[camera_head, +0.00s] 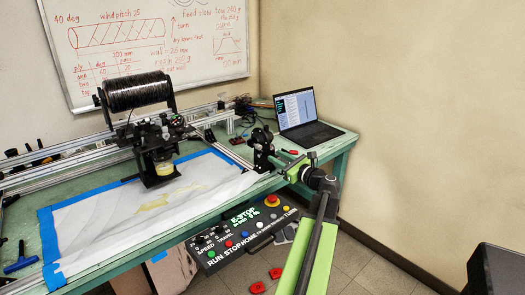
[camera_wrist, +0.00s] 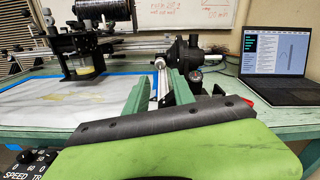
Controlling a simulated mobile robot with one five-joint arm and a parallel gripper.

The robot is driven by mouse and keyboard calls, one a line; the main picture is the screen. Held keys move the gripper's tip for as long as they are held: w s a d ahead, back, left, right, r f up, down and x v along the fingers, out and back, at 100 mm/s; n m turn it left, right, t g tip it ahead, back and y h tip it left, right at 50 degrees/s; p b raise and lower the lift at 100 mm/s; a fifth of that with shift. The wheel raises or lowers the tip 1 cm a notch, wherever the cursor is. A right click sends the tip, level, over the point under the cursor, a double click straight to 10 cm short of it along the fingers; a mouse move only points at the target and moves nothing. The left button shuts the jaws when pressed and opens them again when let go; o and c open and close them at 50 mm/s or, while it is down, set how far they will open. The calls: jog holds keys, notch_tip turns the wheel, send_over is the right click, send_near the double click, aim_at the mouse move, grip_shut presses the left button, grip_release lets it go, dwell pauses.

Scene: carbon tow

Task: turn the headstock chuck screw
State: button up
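The headstock with its black chuck (camera_head: 263,150) stands at the right end of the winder on the bench. In the wrist view the dark headstock (camera_wrist: 190,50) is straight ahead, just beyond the fingertips. My gripper (camera_head: 284,160) reaches over the bench's front right edge, close to the headstock. In the wrist view my gripper (camera_wrist: 163,78) has its two green fingers apart. A narrow silver part (camera_wrist: 160,65) shows in the gap between them; I cannot tell whether either finger touches it. The chuck screw itself cannot be made out clearly.
An open laptop (camera_head: 303,117) stands at the bench's right end. A black tow spool (camera_head: 137,91) and carriage (camera_head: 158,155) are at left, above a white sheet (camera_head: 120,215) edged with blue tape. A control panel (camera_head: 243,233) hangs at the front edge.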

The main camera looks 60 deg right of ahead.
aim_at(260, 148)
jog(key=x, duration=0.9)
grip_shut()
